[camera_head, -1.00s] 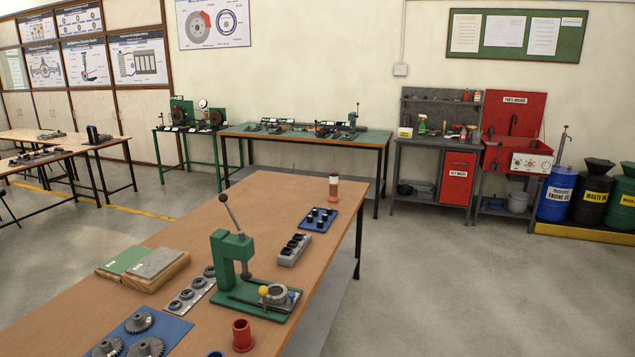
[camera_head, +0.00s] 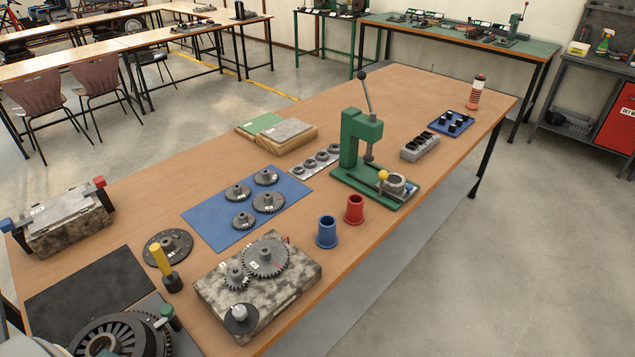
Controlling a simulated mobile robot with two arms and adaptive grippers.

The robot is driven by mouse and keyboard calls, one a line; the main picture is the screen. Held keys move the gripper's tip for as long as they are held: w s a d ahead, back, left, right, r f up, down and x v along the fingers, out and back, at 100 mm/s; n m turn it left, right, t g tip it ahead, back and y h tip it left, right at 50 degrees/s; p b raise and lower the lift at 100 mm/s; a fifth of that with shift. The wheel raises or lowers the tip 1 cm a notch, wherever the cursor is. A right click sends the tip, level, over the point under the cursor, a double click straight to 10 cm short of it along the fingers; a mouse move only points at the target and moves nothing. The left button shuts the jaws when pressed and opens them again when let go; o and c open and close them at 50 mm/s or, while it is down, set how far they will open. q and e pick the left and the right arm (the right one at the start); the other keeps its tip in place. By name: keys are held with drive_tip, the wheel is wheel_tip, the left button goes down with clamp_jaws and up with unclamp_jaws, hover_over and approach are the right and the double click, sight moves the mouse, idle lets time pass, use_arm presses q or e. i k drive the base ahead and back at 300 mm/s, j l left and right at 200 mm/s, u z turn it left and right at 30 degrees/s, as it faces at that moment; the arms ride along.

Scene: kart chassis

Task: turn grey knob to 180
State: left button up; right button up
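A light grey knob (camera_head: 240,313) stands on a black round dial (camera_head: 241,322) at the front corner of a mottled stone-like block (camera_head: 290,296). The block lies near the table's front edge, at the lower middle of the head view. The marks on the dial are too small to read, so the knob's angle cannot be told. Two dark meshed gears, one large (camera_head: 266,257) and one small (camera_head: 236,276), sit on the same block behind the knob. Neither of my grippers shows in the head view.
A blue cup (camera_head: 327,232), a red cup (camera_head: 355,210) and a green press (camera_head: 362,140) stand right of the block. A blue mat (camera_head: 208,215) with several gears lies behind it. A yellow-handled tool (camera_head: 159,258) and a flywheel-like part (camera_head: 118,338) are at left.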

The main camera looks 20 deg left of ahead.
sight(241, 319)
drive_tip(key=u, duration=1.2)
